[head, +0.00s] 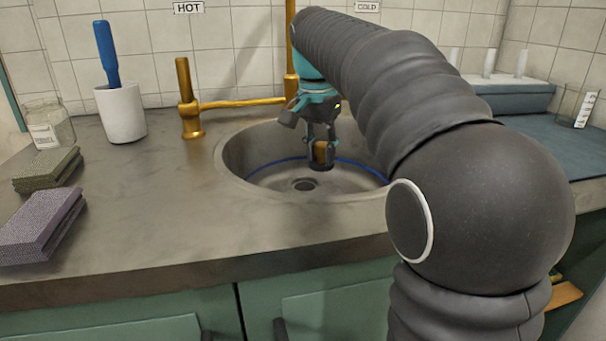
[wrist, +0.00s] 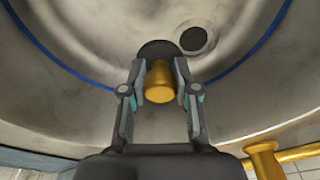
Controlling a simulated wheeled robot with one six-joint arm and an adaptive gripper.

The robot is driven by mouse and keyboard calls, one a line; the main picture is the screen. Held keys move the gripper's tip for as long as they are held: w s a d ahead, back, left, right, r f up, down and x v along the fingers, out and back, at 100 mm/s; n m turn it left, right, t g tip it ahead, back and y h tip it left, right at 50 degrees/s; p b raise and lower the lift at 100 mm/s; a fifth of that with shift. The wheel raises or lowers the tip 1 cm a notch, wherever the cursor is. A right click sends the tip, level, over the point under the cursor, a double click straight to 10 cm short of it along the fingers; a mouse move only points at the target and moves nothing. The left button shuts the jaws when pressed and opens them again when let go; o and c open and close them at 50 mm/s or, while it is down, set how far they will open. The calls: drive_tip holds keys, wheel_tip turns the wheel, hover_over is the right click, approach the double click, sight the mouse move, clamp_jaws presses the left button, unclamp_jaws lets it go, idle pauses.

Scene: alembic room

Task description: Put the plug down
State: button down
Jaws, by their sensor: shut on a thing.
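My gripper (head: 321,152) is inside the round sink basin (head: 240,150), pointing down. It is shut on the plug, which has a brass-coloured knob (head: 320,152) and a dark round base (head: 321,166). In the wrist view the knob (wrist: 159,84) sits between the two fingers and the dark base (wrist: 157,49) shows beyond it. The drain hole (head: 304,184) is open in the basin floor. The drain also shows in the wrist view (wrist: 194,39), beside the plug and apart from it in the picture. I cannot tell whether the plug touches the basin.
A blue line (head: 262,167) runs around the basin wall. A brass tap (head: 188,100) stands behind the sink at left. A white cup with a blue brush (head: 121,112), a glass jar (head: 48,122) and sponges (head: 40,225) are at left. The counter between is clear.

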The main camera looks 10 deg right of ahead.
hover_over(306, 186)
drive_tip(key=f, duration=0.4)
drive_tip(key=shift+s+a, duration=0.15)
drive_tip(key=shift+a, duration=0.05)
drive_tip(key=shift+f+b, duration=0.4)
drive_tip(key=shift+f, duration=1.5)
drive_tip(key=shift+f, duration=0.1)
drive_tip(key=c, duration=0.9)
unclamp_jaws()
drive_tip(key=shift+o, duration=0.2)
wheel_tip(306, 186, up, 12)
drive_tip(key=s+a+p, duration=0.1)
drive_tip(key=p, duration=0.1)
drive_tip(key=shift+s+a+p, duration=0.15)
drive_tip(key=shift+s+p, duration=0.05)
drive_tip(key=shift+p, duration=0.15)
